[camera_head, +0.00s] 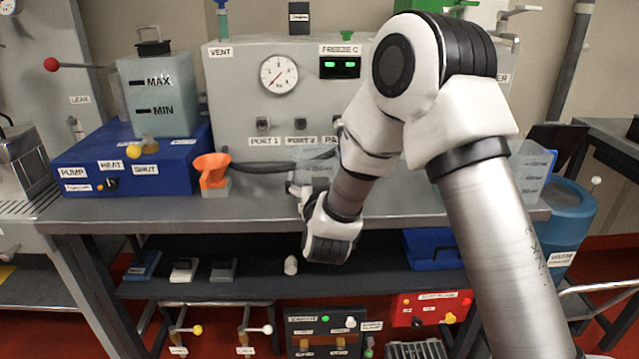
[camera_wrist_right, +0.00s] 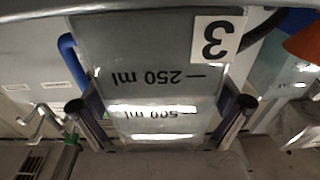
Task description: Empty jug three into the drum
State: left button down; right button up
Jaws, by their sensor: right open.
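Jug three is a clear jug (camera_wrist_right: 150,50) with a black 3 and 250 ml and 500 ml marks, upside down in the right wrist view. In the head view my right arm largely hides it. My right gripper (camera_head: 303,190) is at the bench's front edge, left of the arm. In the wrist view its open fingers (camera_wrist_right: 160,115) stand on either side of the jug; I cannot tell whether they touch it. The blue drum (camera_head: 572,212), with a white label, stands on the floor right of the bench. My left gripper is not in view.
An orange funnel (camera_head: 212,168) stands left of the gripper, near a blue heater unit (camera_head: 185,165). A grey panel with a gauge (camera_head: 279,74) is behind. Another clear container (camera_head: 530,165) is at the bench's right end. The lower shelf holds a blue box (camera_head: 432,248).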

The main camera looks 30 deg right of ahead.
aim_at(315, 150)
jog(key=c, duration=1.2)
jog(key=shift+r+p, duration=1.6)
jog(key=shift+r, duration=0.45)
